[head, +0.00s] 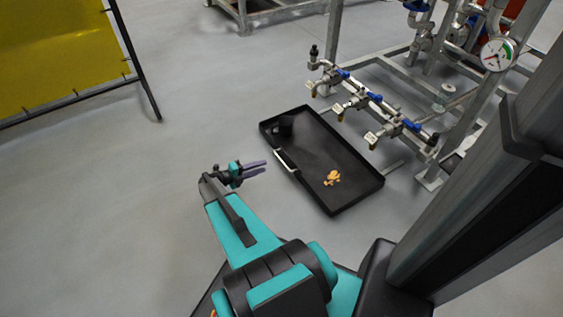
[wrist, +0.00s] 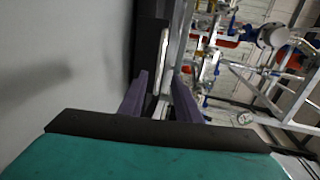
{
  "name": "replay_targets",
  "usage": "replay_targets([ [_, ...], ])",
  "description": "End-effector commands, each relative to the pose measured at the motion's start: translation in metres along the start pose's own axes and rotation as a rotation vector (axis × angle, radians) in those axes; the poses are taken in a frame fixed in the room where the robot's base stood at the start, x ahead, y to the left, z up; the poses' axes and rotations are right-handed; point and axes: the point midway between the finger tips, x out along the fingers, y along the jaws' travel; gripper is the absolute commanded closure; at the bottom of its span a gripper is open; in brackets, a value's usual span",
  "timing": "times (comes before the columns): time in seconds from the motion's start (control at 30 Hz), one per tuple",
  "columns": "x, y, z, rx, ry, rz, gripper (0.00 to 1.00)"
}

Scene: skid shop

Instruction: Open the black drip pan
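The black drip pan (head: 315,148) is a shallow rectangular tray at the foot of the pipe rack. A pale metal handle (head: 286,161) is on its left side, facing my gripper. Orange-yellow bits (head: 332,178) and a dark round item (head: 284,129) are inside the pan. My gripper (head: 265,168) is left of the handle, its two purple fingers apart and empty, pointing at it with a small gap. In the wrist view, the handle (wrist: 163,55) appears ahead between the fingers (wrist: 160,95); whether they overlap it in depth is unclear.
A metal pipe rack with blue-handled valves (head: 375,97) overhangs the pan's far side. A pressure gauge (head: 498,54) is at upper right. A yellow screen (head: 60,55) on a black frame stands at upper left. The floor left of the pan is clear.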

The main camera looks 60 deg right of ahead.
Motion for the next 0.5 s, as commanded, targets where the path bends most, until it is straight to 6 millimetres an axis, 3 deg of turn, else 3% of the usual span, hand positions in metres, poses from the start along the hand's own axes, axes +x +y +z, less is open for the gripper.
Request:
replay_targets([
  [0.5,0.071,0.003,-0.001,0.000,0.003,-0.001,0.70],
])
